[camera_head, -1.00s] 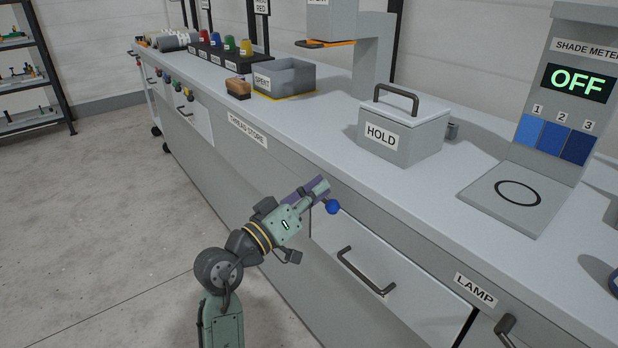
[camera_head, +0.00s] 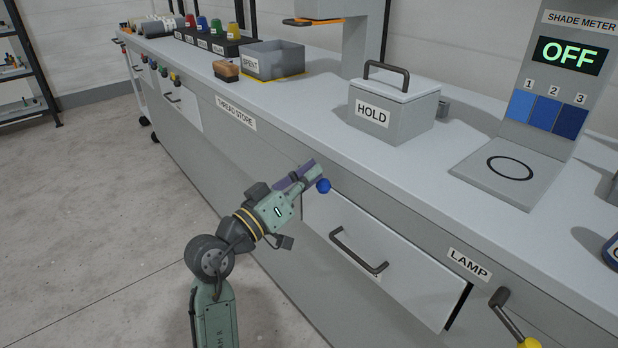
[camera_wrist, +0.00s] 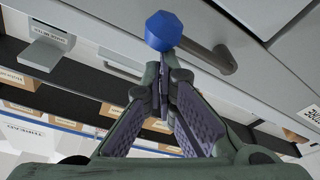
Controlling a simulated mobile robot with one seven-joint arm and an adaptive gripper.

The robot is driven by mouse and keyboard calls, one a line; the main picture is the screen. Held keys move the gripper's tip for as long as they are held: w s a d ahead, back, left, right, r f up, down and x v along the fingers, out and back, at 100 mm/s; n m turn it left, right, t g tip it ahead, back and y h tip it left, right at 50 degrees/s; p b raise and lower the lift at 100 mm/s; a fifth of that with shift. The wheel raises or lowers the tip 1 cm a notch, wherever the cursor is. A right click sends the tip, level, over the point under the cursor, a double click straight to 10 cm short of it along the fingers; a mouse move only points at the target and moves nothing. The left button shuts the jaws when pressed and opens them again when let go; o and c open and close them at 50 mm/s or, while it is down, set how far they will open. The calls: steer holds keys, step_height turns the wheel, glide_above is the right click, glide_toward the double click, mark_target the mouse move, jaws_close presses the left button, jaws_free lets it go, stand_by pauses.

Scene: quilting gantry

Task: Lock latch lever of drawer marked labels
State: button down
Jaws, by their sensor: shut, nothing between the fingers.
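A blue knob (camera_head: 323,186) shows at the tip of my gripper (camera_head: 311,170), against the bench front by the upper left of a drawer (camera_head: 410,268) with a dark handle (camera_head: 357,251). In the wrist view the blue knob (camera_wrist: 163,31) lies just beyond the fingertips of my gripper (camera_wrist: 164,72). The fingers are shut with nothing between them. I cannot tell whether they touch the knob. A dark bar (camera_wrist: 208,57) runs right from behind the knob. No label reading "labels" is legible.
Right of the drawer are a LAMP label (camera_head: 469,263) and a dark lever (camera_head: 507,312) with a yellow end. On the bench stand the HOLD box (camera_head: 393,112), the shade meter (camera_head: 510,168) reading OFF and the SPENT bin (camera_head: 273,60). Floor at left is clear.

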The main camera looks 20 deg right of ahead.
steer(key=shift+f+b, duration=0.2)
steer(key=shift+b, duration=0.2)
step_height(320, 180, down, 8)
steer(key=w+m+g+h+b, duration=0.1)
steer(key=m+g+b, duration=0.4)
steer(key=m+b, duration=1.4)
steer(key=w+b, duration=0.1)
steer(key=b, duration=0.7)
steer(key=shift+w+a+f, duration=0.15)
steer(key=shift+a+f, duration=0.05)
steer(key=shift+a, duration=0.2)
steer(key=shift+w, duration=0.1)
